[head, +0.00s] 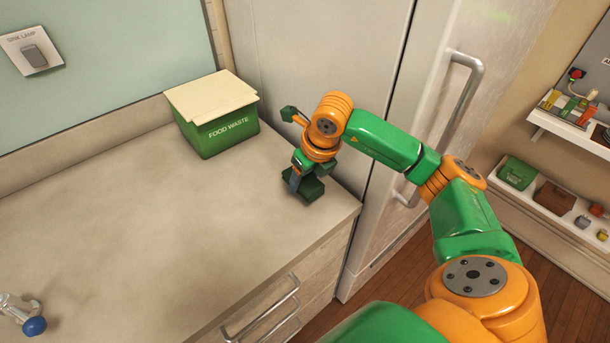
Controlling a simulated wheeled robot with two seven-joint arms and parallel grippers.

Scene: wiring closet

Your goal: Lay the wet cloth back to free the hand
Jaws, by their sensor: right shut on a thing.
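My right gripper (297,184) is low over the worktop, near its right end and beside the tall pale cabinet. My left gripper is not in view.
A green food waste bin (222,133) with a pale lid stands at the back of the worktop (150,230). A metal fitting with a blue knob (34,326) is at the lower left. The worktop's middle is clear. Cabinet handles (465,95) and shelves (550,190) are right.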

